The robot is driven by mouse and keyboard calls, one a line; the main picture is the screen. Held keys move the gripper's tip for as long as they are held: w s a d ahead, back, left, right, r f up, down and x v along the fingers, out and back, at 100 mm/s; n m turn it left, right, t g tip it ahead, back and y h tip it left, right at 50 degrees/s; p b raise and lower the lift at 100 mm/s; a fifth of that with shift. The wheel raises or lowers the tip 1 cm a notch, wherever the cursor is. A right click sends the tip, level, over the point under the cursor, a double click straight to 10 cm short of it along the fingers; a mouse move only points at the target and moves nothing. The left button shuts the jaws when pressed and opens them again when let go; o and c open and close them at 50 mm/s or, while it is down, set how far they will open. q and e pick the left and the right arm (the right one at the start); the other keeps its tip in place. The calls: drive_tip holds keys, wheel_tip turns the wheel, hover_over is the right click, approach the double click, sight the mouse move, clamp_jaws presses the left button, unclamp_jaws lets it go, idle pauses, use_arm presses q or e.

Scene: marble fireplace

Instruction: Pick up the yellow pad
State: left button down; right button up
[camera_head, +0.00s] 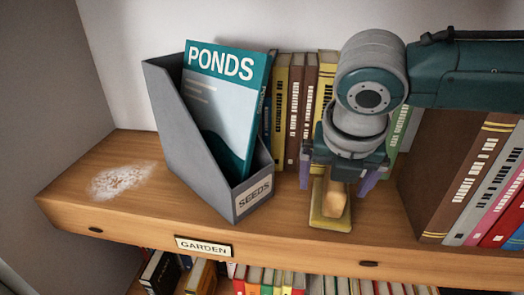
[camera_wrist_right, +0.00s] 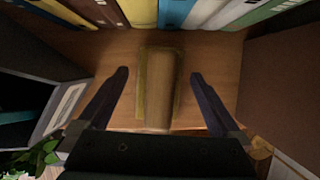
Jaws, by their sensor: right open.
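The yellow pad (camera_head: 318,219) lies on the wooden shelf, with a tan wooden block-like handle on top. In the right wrist view the pad (camera_wrist_right: 142,88) shows as a yellowish rim around the long tan handle (camera_wrist_right: 160,85). My right gripper (camera_head: 337,182) comes down over it from above. Its two purple-grey fingers stand apart, one on each side of the handle, with visible gaps in the right wrist view (camera_wrist_right: 159,75). It holds nothing. The gripper body hides the far part of the pad in the head view. My left gripper is not seen.
A grey file holder (camera_head: 205,165) with a "PONDS" book (camera_head: 222,85) stands to the left. A row of books (camera_head: 293,105) is behind, and a large brown book (camera_head: 455,165) is at the right. Whitish powder (camera_head: 122,181) lies at the left on the shelf (camera_head: 150,215).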

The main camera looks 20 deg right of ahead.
drive_tip(key=shift+x, duration=0.75)
drive_tip(key=shift+r, duration=0.1)
drive_tip(key=c, duration=1.3)
drive_tip(key=shift+r, duration=0.1)
drive_tip(key=shift+s+r, duration=0.15)
drive_tip(key=shift+r, duration=0.05)
drive_tip(key=p+v, duration=0.1)
drive_tip(key=v, duration=0.1)
drive_tip(key=p+v, duration=0.1)
drive_tip(key=v, duration=0.1)
drive_tip(key=w+p+v, duration=0.1)
drive_tip(key=p+v, duration=0.1)
drive_tip(key=shift+d+r, duration=0.35)
drive_tip(key=shift+r, duration=0.3)
drive_tip(key=s+a+p, duration=0.1)
drive_tip(key=s+a, duration=0.2)
drive_tip(key=s, duration=0.2)
drive_tip(key=s+a+p, duration=0.1)
drive_tip(key=s+a, duration=0.2)
drive_tip(key=s, duration=0.2)
drive_tip(key=s+a+p, duration=0.2)
drive_tip(key=s+a, duration=0.1)
drive_tip(key=s, duration=0.3)
drive_tip(key=shift+a+f, duration=0.2)
drive_tip(key=shift+a, duration=0.2)
